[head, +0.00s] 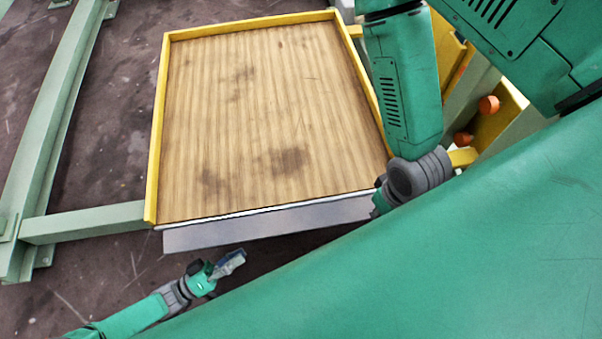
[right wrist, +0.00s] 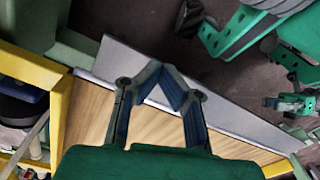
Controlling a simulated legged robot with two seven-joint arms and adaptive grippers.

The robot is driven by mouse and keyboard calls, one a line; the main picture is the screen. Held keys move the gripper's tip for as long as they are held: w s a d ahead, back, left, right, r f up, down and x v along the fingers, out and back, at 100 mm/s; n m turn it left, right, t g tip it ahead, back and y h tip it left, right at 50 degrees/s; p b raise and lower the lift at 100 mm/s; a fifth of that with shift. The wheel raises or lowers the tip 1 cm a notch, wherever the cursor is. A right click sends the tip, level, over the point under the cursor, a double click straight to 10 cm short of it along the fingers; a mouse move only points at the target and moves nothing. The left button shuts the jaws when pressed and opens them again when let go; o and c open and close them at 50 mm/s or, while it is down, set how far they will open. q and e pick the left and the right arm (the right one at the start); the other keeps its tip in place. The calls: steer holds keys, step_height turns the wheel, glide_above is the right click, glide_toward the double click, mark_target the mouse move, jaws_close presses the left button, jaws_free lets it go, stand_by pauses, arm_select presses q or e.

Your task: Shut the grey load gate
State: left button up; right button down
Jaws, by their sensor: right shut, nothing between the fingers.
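The grey load gate (head: 265,226) is a long flat panel along the near edge of the yellow-rimmed wooden platform (head: 156,130). It slants outward from that edge, away from the boards, and does not stand upright. In the right wrist view the gate (right wrist: 225,110) runs diagonally behind my right gripper (right wrist: 167,78). The right fingertips meet with nothing between them and overlap the gate in the picture; contact cannot be told. In the head view my right wrist is at the gate's right end, its fingers mostly hidden. My left gripper (head: 232,262) is below the gate, apart from it; its finger gap is unclear.
A pale green beam frame (head: 85,222) stands left of the platform. Yellow parts with orange knobs (head: 488,105) are at the right, close to my right arm. The platform's boards are stained and empty. Dark floor is open in front of the gate's left half.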

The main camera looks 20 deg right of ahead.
mark_target(282, 229)
arm_select(q)
steer(key=x, duration=1.3)
steer(key=shift+d, duration=0.15)
steer(key=shift+a+r, duration=0.1)
steer(key=shift+a, duration=0.15)
steer(key=shift+d, duration=0.35)
jaws_close()
